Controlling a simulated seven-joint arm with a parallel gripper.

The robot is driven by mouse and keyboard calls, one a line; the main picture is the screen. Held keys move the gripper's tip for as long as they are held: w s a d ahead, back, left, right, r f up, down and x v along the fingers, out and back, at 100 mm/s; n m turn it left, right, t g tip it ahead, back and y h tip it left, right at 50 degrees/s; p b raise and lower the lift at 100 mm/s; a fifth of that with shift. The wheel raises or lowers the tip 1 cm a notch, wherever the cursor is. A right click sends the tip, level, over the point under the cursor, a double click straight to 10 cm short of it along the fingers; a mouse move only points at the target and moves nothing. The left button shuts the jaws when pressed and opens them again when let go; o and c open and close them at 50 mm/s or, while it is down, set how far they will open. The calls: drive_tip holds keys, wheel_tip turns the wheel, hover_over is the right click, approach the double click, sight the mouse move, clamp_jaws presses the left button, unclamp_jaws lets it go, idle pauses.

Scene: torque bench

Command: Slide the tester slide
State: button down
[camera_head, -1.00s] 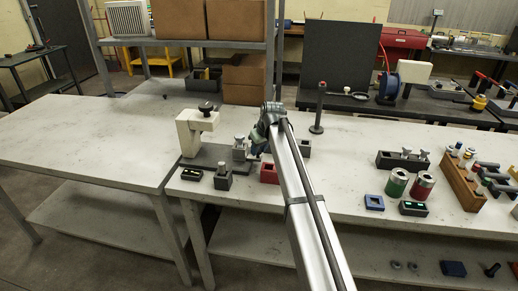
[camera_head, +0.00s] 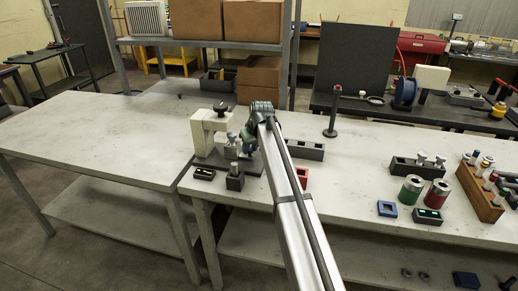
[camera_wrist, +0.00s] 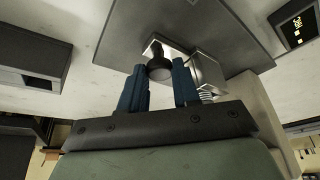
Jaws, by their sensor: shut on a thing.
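The tester is a cream C-shaped frame (camera_head: 199,133) on a dark grey base plate (camera_head: 250,167). Its slide, a small metal block (camera_head: 231,144), sits on the plate beside the frame, under or near its overhang. In the wrist view the slide block (camera_wrist: 207,74) is shiny, with a dark round knob (camera_wrist: 160,69) and a spring near it. My gripper (camera_head: 247,142) is low over the plate, at the slide's right side. In the wrist view its blue fingers (camera_wrist: 160,76) stand on either side of the knob, shut on it. The contact itself is partly hidden.
A small black display (camera_head: 203,173) and a dark block with a metal stud (camera_head: 235,179) stand in front of the plate. A red block (camera_head: 302,177) and a long dark holder (camera_head: 305,150) lie to the right, partly behind my arm. The left table is clear.

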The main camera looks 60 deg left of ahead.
drive_tip(key=c, duration=0.8)
unclamp_jaws()
drive_tip(key=v, duration=1.4)
drive_tip(key=shift+d+f, duration=0.1)
